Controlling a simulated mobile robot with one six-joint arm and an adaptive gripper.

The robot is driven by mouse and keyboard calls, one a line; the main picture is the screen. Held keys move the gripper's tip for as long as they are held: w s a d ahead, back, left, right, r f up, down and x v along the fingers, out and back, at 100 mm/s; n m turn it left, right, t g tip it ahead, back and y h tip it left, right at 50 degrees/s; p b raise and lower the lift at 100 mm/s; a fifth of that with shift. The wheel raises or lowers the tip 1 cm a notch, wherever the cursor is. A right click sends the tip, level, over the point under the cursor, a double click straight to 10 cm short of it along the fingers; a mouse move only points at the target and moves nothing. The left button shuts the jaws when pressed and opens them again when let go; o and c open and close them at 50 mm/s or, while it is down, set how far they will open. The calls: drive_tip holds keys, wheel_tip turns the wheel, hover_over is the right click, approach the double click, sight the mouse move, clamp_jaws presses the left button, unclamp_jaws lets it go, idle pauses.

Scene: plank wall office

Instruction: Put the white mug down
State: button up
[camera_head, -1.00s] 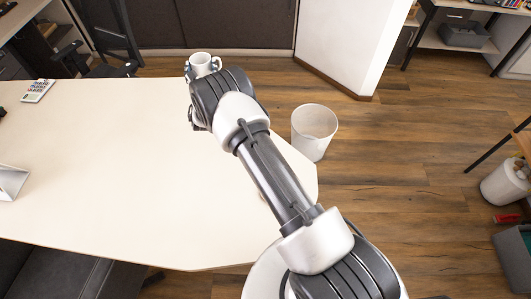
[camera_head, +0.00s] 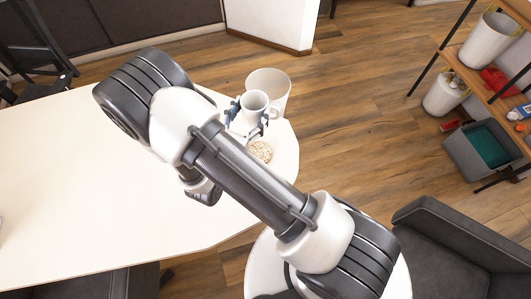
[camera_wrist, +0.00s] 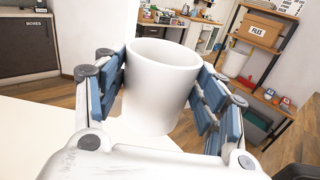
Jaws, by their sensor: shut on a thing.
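The white mug (camera_head: 254,102) is upright near the right end of the pale table (camera_head: 60,190). My gripper (camera_head: 248,115) is shut on the mug, one finger on each side. In the wrist view, the blue finger pads of my gripper (camera_wrist: 160,100) flank the white mug (camera_wrist: 160,85), and its open rim faces up. I cannot tell for sure whether the mug's base touches the table or hangs above it.
A round, speckled beige item (camera_head: 261,151) lies on the table close to my gripper. A white bin (camera_head: 270,82) stands on the floor just past the table's end. A shelf (camera_head: 476,75) is at the right and a dark armchair (camera_head: 450,245) at the lower right.

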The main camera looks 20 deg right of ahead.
drive_tip(key=shift+s+d, duration=0.15)
drive_tip(key=shift+s, duration=0.25)
wheel_tip(320, 180, down, 20)
drive_tip(key=b, duration=0.6)
drive_tip(key=shift+r, duration=0.25)
drive_tip(key=o, duration=0.8)
drive_tip(key=shift+f, duration=0.2)
drive_tip(key=o, duration=0.5)
drive_tip(key=shift+r, duration=0.15)
